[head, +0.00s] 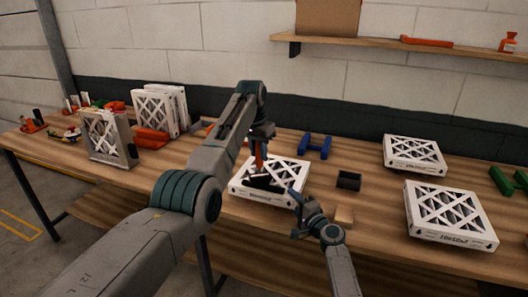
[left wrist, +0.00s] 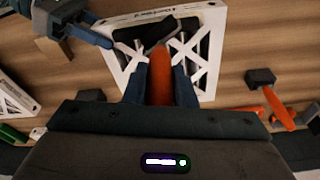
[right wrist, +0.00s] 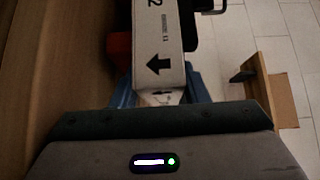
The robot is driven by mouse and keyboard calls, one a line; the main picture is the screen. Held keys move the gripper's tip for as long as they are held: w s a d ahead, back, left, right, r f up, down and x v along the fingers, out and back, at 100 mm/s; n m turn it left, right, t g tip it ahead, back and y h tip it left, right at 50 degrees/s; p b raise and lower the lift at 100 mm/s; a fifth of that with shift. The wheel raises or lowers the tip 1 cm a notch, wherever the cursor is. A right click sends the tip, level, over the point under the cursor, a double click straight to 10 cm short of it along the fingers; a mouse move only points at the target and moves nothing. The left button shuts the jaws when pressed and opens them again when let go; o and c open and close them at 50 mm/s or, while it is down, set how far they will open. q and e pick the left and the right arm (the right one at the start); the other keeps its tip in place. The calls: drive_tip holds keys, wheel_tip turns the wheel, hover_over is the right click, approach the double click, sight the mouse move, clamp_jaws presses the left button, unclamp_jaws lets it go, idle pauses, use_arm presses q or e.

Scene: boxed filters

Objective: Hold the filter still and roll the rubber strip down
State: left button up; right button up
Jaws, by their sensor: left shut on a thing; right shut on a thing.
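A white-framed filter (head: 243,194) with a lattice face lies flat on the bench in the middle of the head view. A dark piece, perhaps the rubber strip (left wrist: 158,36), lies across it; where the strip ends and any tool head begins I cannot tell. My left gripper (head: 262,136) is above the filter, shut on an orange handle (left wrist: 160,75) that points down at it. My right gripper (head: 308,207) is shut on the filter's near right edge. The filter's white side with a black arrow (right wrist: 160,35) sits between its fingers in the right wrist view.
Two more filters (head: 414,155) (head: 450,215) lie to the right. Upright filters (head: 105,138) stand at the left. A blue object (head: 316,145), a small black box (head: 348,180) and a wooden block (head: 344,215) are close by on the right. A shelf (head: 400,43) is above.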

use_arm(q)
drive_tip(key=shift+s+d, duration=0.15)
drive_tip(key=shift+d, duration=0.45)
drive_tip(key=shift+r, duration=4)
use_arm(e)
drive_tip(key=o, duration=1.1)
